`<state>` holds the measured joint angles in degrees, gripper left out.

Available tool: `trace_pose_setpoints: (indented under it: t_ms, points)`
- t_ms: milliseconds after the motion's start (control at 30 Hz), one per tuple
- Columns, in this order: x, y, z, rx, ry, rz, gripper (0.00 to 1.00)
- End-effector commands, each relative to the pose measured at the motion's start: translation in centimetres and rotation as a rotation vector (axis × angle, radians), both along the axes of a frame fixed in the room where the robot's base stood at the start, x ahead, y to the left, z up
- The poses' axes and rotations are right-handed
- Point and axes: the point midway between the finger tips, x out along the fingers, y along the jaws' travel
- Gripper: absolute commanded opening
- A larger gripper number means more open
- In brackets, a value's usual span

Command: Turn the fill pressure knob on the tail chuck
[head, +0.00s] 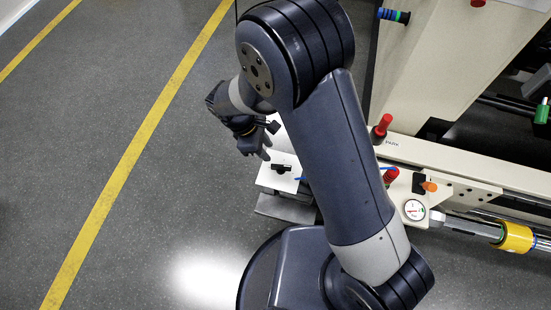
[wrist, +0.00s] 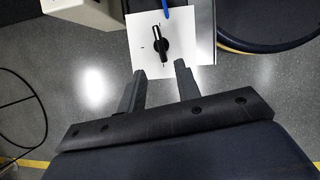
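A black pointer knob (wrist: 160,43) sits on a white panel (wrist: 201,52) with small dark marks around it. The knob points nearly straight up and down in the wrist view. In the head view the same knob (head: 282,168) lies on top of a pale box (head: 270,182) left of my arm. My gripper (wrist: 160,70) is open and empty. Its two fingers are apart, and their tips point at the panel's lower edge, short of the knob. In the head view my gripper (head: 268,142) is just above and left of the knob. No label naming the knob is readable.
A cream machine beam (head: 455,160) runs right, carrying red knobs (head: 391,176), an orange-tipped knob (head: 429,186) and a round gauge (head: 414,210). A blue hose (wrist: 167,8) meets the panel's top. Open grey floor with yellow lines (head: 130,150) lies left.

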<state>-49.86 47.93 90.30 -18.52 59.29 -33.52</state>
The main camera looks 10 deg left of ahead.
Motion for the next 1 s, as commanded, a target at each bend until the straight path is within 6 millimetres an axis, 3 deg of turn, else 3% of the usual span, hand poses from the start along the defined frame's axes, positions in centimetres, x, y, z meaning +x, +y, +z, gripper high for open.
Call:
trace_pose_setpoints:
  t_ms: [300, 500, 967, 1000]
  points:
    - [0.1, -2.4, -5.6, -0.003, 0.003, -0.006, 0.32]
    - [0.3, -3.5, -8.3, -0.002, 0.002, -0.005, 0.32]
    - [0.3, -4.0, -9.3, 0.0, 0.0, -0.004, 0.32]
    - [0.3, -4.0, -9.3, 0.0, 0.0, -0.004, 0.29]
